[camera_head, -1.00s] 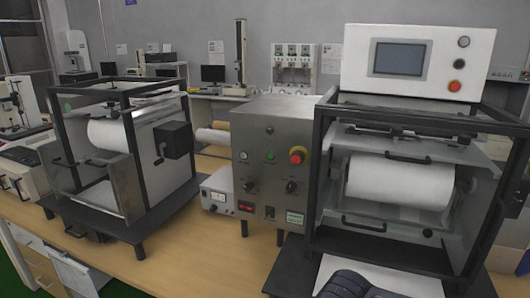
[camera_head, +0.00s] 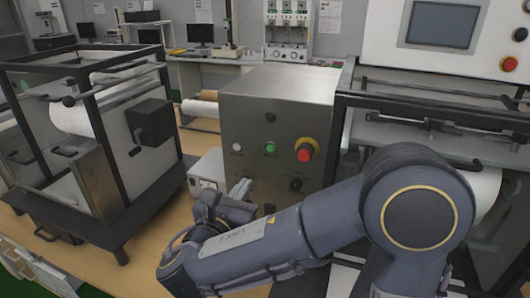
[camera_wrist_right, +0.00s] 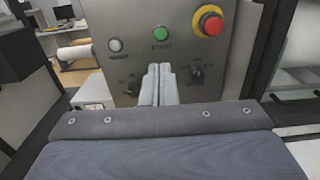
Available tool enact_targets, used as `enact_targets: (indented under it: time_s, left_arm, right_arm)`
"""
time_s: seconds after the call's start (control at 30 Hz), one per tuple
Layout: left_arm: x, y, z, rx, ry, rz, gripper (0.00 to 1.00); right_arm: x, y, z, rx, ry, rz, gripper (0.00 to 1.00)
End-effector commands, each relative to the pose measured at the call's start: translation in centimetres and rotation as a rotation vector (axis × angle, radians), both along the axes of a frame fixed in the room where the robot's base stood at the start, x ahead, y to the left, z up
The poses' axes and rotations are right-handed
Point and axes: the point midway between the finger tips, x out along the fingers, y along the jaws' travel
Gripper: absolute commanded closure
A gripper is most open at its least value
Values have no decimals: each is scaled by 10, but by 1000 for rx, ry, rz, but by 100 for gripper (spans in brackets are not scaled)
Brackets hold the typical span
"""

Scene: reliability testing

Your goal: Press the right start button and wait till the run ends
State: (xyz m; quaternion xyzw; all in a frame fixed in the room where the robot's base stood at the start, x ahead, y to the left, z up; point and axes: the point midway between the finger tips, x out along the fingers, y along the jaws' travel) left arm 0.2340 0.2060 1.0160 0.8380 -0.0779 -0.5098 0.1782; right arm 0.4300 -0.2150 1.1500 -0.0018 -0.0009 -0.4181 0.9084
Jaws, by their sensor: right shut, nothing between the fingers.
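The green start button (camera_head: 270,147) is on the front of a grey metal control box (camera_head: 285,92). In the right wrist view the green button (camera_wrist_right: 160,33) has the label START under it. My right gripper (camera_head: 241,187) is shut and empty in front of the box, below the buttons. In the wrist view its closed fingertips (camera_wrist_right: 160,73) point at the panel, just below the green button and between two black knobs. I cannot tell whether the tips touch the panel. My left gripper is not in view.
A white button (camera_head: 237,148) is left of the green one. A red emergency stop (camera_head: 306,151) with a yellow ring is to its right. A framed roller machine (camera_head: 470,122) stands at the right, another (camera_head: 100,75) at the left. A small white device (camera_head: 207,172) sits beside the box.

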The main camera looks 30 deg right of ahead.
Motion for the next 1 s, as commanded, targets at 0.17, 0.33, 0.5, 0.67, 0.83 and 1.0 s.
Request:
enact_targets:
  time_s: [0.17,0.33,0.5,0.67,0.83,1.0]
  left_arm:
    - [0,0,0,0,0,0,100]
    - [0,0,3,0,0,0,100]
    - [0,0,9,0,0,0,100]
    - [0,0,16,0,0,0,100]
    - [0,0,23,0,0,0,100]
    - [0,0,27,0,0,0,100]
  right_arm:
    - [0,-1,0,2,1,-1,100]
    - [8,-11,1,4,0,-5,100]
    - [28,-36,1,4,2,-8,100]
    - [51,-63,1,3,3,-8,100]
    - [72,-87,1,3,1,-5,100]
    - [86,-102,0,4,2,-4,100]
